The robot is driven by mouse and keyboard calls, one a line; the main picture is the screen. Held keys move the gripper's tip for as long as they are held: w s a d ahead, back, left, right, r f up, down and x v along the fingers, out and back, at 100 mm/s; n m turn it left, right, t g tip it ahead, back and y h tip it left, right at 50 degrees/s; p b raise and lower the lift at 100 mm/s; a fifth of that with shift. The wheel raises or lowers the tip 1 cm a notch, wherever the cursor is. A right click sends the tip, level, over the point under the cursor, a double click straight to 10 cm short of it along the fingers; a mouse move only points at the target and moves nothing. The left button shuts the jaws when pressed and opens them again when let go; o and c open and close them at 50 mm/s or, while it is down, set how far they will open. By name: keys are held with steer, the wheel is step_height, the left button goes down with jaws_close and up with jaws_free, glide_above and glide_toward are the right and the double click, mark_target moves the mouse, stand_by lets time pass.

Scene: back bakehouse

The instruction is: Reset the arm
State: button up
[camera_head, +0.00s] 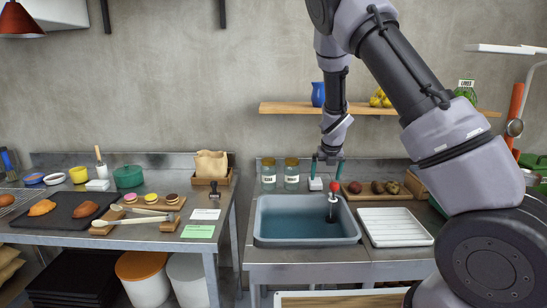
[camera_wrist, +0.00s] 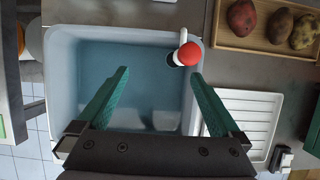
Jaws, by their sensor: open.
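My gripper (camera_head: 327,167) hangs down above the back of the sink basin, its two teal fingers spread apart. In the wrist view the open fingers (camera_wrist: 160,73) frame the grey basin (camera_wrist: 62,60) and its blue water, with nothing between them. A black and white item with a red ball top (camera_head: 333,186) is at the basin's back right. The red ball (camera_wrist: 190,54) also shows in the wrist view, just beyond the right fingertip; I cannot tell whether they touch. The basin (camera_head: 258,240) stands on the right-hand counter.
A white ribbed tray (camera_head: 396,240) lies right of the basin. A wooden tray (camera_wrist: 265,45) of potatoes and two lidded jars (camera_head: 291,180) stand behind. A wall shelf (camera_head: 285,108) is close behind my arm. The left table (camera_head: 150,239) holds bread and small dishes.

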steer(key=w+d+r+m+t, duration=0.1)
steer(key=d+r+m+t, duration=0.35)
steer(key=r+m, duration=0.85)
steer(key=s+d+r+m+h, duration=0.1)
steer(key=s+d+r+m, duration=0.25)
steer(key=r, duration=0.25)
steer(key=s+d+r+m+h, duration=0.1)
steer(key=s+d+r+m, duration=0.2)
steer(key=d+r+m, duration=0.15)
steer(key=s+d+r+m+g, duration=0.1)
steer(key=s+r+m, duration=0.2)
steer(key=s+m, duration=0.4)
steer(key=s+r+m, duration=0.3)
steer(key=s+m, duration=0.2)
steer(key=s, duration=0.3)
steer(key=s+a+m+y, duration=0.2)
steer(key=s+a+m, duration=0.1)
steer(key=s, duration=0.4)
steer(key=s+a+r+m+y, duration=0.1)
steer(key=s+a+m+y, duration=0.1)
steer(key=s+a+m, duration=0.2)
steer(key=s+g, duration=0.1)
steer(key=s, duration=0.2)
steer(key=shift+a+r, duration=0.2)
steer(key=shift+a, duration=0.05)
